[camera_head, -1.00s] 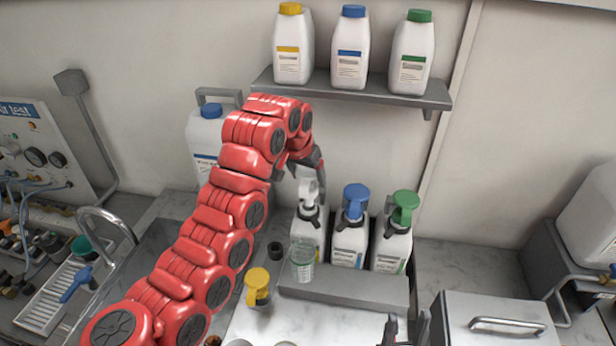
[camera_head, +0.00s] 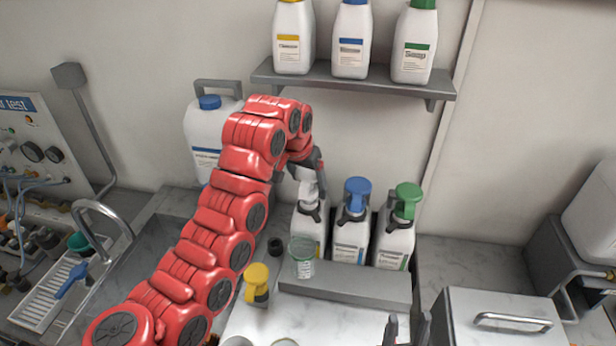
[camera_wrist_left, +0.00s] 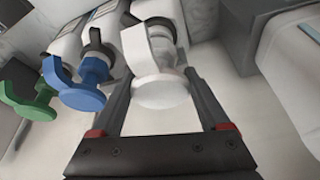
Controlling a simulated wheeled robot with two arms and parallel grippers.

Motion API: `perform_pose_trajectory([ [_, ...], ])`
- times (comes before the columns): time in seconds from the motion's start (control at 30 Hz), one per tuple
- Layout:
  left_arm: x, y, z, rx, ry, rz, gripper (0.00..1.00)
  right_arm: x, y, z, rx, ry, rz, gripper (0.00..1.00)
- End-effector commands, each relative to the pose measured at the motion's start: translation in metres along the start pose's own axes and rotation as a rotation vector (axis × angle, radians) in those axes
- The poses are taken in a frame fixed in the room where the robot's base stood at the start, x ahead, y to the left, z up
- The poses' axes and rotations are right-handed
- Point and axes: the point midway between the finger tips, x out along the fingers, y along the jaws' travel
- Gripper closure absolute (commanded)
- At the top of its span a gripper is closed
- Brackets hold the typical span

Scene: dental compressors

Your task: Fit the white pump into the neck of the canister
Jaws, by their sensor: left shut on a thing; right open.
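The white pump (camera_head: 308,190) is held in my left gripper (camera_head: 306,180), above the leftmost canister (camera_head: 308,230) in the rack, which has a yellow label. In the left wrist view the pump (camera_wrist_left: 160,88) sits between the two fingers of the left gripper (camera_wrist_left: 158,100), its head nearest the camera. The pump's lower part is at the canister's neck in the head view; I cannot tell whether it is inside the neck or just over it. My right gripper (camera_head: 407,328) is open and empty at the bottom edge of the head view.
Canisters with a blue pump (camera_head: 357,193) and a green pump (camera_head: 407,197) stand close on the right. A clear beaker (camera_head: 302,262) stands in front, a yellow pump (camera_head: 256,283) on the counter. A shelf (camera_head: 350,82) with bottles hangs above.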

Motion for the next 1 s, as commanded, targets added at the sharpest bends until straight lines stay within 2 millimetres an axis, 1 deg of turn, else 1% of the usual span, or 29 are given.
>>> perform_pose_trajectory([
  [0.17, 0.000, 0.000, 0.000, 0.000, 0.001, 0.000, 1.00, 0.000, 0.000, 0.000, 0.000, 0.000, 0.000, 0.50],
  [0.5, 0.015, 0.000, 0.005, 0.000, 0.001, 0.000, 1.00, -0.015, -0.001, 0.003, 0.000, 0.002, 0.000, 0.50],
  [0.77, 0.017, 0.001, 0.007, 0.001, -0.003, 0.002, 1.00, -0.019, -0.001, 0.004, 0.000, -0.006, 0.001, 0.50],
  [0.8, 0.017, 0.001, 0.007, 0.001, -0.003, 0.002, 0.16, -0.019, -0.001, 0.004, 0.000, -0.007, 0.001, 0.50],
  [0.9, 0.017, 0.001, 0.007, 0.001, -0.002, 0.001, 0.00, -0.021, -0.001, 0.004, 0.000, -0.010, 0.002, 0.50],
  [1.0, 0.018, 0.001, 0.007, 0.000, -0.001, 0.001, 0.00, -0.022, -0.001, 0.005, 0.001, -0.013, 0.003, 0.50],
])
